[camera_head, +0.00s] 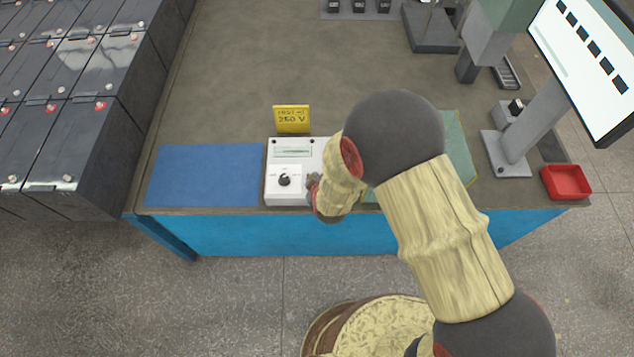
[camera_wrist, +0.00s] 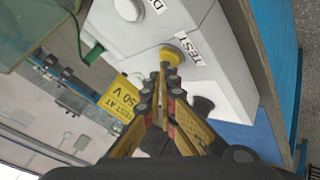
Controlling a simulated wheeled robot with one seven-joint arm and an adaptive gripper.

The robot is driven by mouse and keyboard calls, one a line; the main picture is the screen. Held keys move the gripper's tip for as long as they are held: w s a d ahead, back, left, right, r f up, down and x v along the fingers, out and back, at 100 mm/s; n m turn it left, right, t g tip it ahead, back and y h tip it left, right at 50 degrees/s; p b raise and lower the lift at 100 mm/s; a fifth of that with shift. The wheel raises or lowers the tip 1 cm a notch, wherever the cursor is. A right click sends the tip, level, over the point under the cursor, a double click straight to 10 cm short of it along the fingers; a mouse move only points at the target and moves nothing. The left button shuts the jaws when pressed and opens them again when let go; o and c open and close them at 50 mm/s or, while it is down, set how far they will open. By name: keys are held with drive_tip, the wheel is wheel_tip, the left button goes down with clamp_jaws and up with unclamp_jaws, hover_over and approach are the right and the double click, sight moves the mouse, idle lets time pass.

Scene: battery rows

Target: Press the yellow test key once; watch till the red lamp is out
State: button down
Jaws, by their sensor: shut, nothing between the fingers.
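The white tester (camera_head: 274,200) stands at the front of the bench, with a display (camera_head: 292,152) and a black dial (camera_head: 285,180). My arm covers its right part in the head view. In the wrist view, the yellow key (camera_wrist: 172,54) is on the white face beside a "TEST" label (camera_wrist: 190,48). My gripper (camera_wrist: 163,74) is shut and empty, its tips at the key's edge. I cannot tell whether they touch it or whether the key is pressed. A pale round part (camera_wrist: 127,9) beside a partly cut-off "D" label shows no red. No lit red lamp is visible.
A yellow "250 V" sign (camera_head: 292,119) stands behind the tester. A blue mat (camera_head: 205,175) lies left of it. A red tray (camera_head: 566,182) and a screen (camera_head: 590,60) are at the right. Black batteries (camera_head: 75,70) stand left.

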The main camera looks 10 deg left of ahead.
drive_tip(key=shift+f+b, duration=0.35)
drive_tip(key=shift+f, duration=0.05)
idle(0.7)
idle(0.3)
drive_tip(key=shift+r+p, duration=0.6)
drive_tip(key=shift+r, duration=0.25)
drive_tip(key=shift+r, duration=0.1)
drive_tip(key=shift+r+p, duration=1.85)
drive_tip(key=shift+r, duration=0.6)
